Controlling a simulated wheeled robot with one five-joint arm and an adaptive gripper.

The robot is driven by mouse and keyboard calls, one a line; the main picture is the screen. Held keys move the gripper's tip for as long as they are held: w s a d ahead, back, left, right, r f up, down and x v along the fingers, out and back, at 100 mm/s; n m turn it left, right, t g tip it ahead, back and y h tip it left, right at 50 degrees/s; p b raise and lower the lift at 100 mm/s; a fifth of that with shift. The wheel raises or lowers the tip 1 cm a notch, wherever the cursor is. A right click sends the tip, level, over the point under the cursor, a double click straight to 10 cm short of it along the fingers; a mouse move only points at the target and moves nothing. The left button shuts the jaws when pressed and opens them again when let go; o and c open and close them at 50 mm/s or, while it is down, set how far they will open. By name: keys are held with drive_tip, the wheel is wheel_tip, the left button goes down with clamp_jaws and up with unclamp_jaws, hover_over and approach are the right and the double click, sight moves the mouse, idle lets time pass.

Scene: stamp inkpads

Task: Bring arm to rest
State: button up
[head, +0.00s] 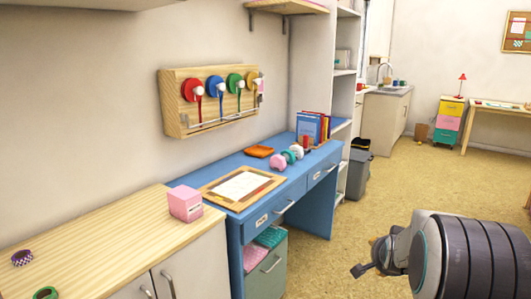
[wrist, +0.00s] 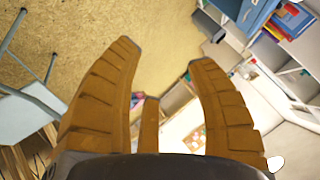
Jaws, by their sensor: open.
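My gripper (head: 368,262) is at the lower right of the head view, held out over the open floor to the right of the blue desk. In the wrist view its brown ridged fingers (wrist: 165,75) stand well apart, with nothing between them. The gripper is open and empty. It touches nothing that I can see. Part of my arm fills the lower right corner of the head view.
A blue desk (head: 322,196) stands along the wall, with a framed sheet (head: 240,186) on it. A wooden counter (head: 95,240) with a pink box (head: 185,204) is at left. A grey bin (head: 358,174) stands beyond the desk. Tan floor (head: 400,190) is free.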

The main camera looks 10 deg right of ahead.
drive_tip(key=s+a+r+n+y+p, duration=0.2)
drive_tip(key=s+a+r+n+p, duration=0.2)
drive_tip(key=a+r, duration=0.5)
drive_tip(key=s+a+r+n+g+y+p, duration=0.1)
drive_tip(key=s+a+r+n+p, duration=0.2)
drive_tip(key=s, duration=0.4)
drive_tip(key=s+a+r+n+g+y+p, duration=0.1)
drive_tip(key=s+a+r+n+g+p, duration=0.1)
drive_tip(key=a, duration=0.6)
drive_tip(key=s+a+r+n+g+y+p, duration=0.1)
drive_tip(key=s+a+r+n+p, duration=0.4)
drive_tip(key=s, duration=0.6)
drive_tip(key=a+r+p, duration=0.1)
drive_tip(key=p, duration=0.1)
drive_tip(key=shift+s+a+g+p, duration=0.25)
drive_tip(key=shift+s+g+p, duration=0.05)
drive_tip(key=shift+g+p, duration=0.1)
